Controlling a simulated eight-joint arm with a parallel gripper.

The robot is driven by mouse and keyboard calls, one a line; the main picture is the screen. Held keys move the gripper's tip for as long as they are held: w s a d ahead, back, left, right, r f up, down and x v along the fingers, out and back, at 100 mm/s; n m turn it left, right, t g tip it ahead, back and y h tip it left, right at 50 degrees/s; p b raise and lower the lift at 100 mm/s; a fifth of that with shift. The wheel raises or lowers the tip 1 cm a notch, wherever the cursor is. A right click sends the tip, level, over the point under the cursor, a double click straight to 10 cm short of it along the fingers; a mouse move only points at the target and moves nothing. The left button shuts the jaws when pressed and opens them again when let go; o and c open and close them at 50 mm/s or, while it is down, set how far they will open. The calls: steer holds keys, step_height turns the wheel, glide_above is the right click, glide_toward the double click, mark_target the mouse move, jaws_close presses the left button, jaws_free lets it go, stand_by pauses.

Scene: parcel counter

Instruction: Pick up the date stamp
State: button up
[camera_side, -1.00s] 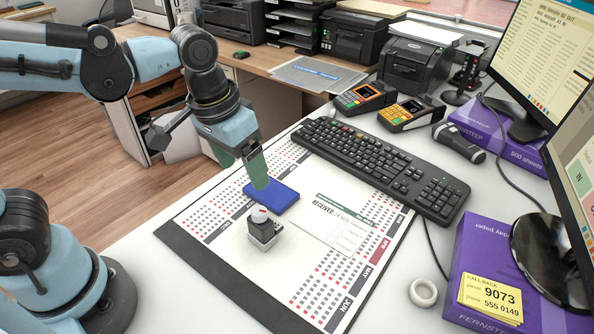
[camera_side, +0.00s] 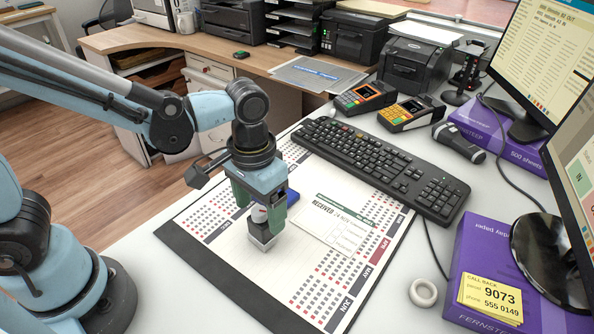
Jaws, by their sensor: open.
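The date stamp (camera_side: 262,238) stands upright on the calendar desk pad (camera_side: 302,277). It has a grey body and a pale top with a bit of red. My gripper (camera_side: 259,212) is directly over it, pointing down, with its green fingers apart. One finger is on the left of the stamp's top and the other is on the right. I cannot tell whether either finger touches it. The blue ink pad (camera_side: 293,197) lies just behind, mostly hidden by my gripper.
A paper slip marked RECEIVED (camera_side: 338,222) lies right of the stamp. A black keyboard (camera_side: 385,165) is behind it. A white tape ring (camera_side: 423,292) and a purple paper box (camera_side: 490,268) are at the right. The front of the desk pad is clear.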

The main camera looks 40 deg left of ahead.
mark_target(262, 226)
steer(key=shift+d+f, duration=0.1)
steer(key=shift+f, duration=2.6)
steer(key=c, duration=1.2)
steer(key=shift+c, duration=0.2)
steer(key=shift+r, duration=0.15)
